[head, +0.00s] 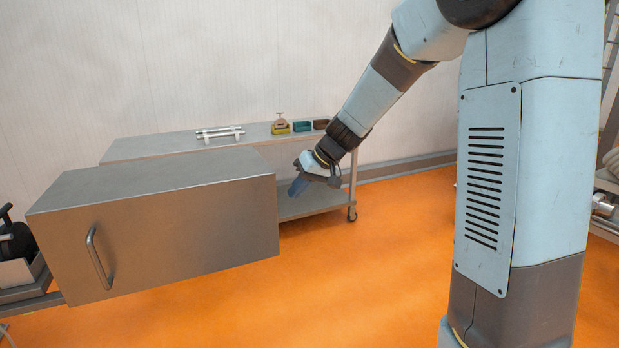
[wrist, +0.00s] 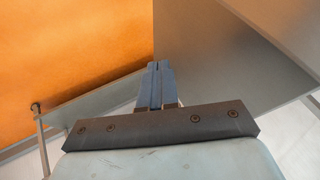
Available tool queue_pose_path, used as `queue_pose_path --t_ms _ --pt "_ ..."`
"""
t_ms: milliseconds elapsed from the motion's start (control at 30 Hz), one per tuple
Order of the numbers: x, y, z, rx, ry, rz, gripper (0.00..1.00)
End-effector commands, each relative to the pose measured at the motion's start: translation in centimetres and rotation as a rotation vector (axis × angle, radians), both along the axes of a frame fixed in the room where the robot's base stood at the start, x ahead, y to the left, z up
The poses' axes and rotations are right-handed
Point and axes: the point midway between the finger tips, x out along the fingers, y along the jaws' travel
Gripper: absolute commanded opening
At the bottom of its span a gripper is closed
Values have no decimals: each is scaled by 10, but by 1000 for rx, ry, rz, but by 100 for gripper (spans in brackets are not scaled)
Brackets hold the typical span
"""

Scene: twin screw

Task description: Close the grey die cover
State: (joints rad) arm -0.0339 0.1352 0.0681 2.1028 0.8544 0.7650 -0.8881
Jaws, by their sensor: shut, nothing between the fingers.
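The grey die cover (head: 165,235) is a large box-shaped metal cover with a bar handle (head: 98,258) on its front face, at left in the head view. My gripper (head: 296,188) is beyond the cover's right end in the head view, pointing down and to the left. Its blue fingers (wrist: 158,70) are shut with nothing between them. In the wrist view a broad grey panel, probably the cover (wrist: 215,60), fills the area right of the fingertips. I cannot tell whether the fingertips touch it. What the cover encloses is hidden.
Dark machine parts (head: 15,240) show at far left. The orange floor (head: 370,260) is open between cover and my arm.

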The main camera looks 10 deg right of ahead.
Motion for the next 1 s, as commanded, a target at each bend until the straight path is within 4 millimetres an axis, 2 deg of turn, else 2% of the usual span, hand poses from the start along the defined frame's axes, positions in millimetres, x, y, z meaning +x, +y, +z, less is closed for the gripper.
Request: queue_pose_path --t_ms 67,200,400,1000 --pt "3 9 -12 0 3 1 0" --pt "-4 28 -9 0 -1 3 0" --pt "-8 42 -9 0 -1 1 0" --pt "-7 41 -9 0 0 -14 0"
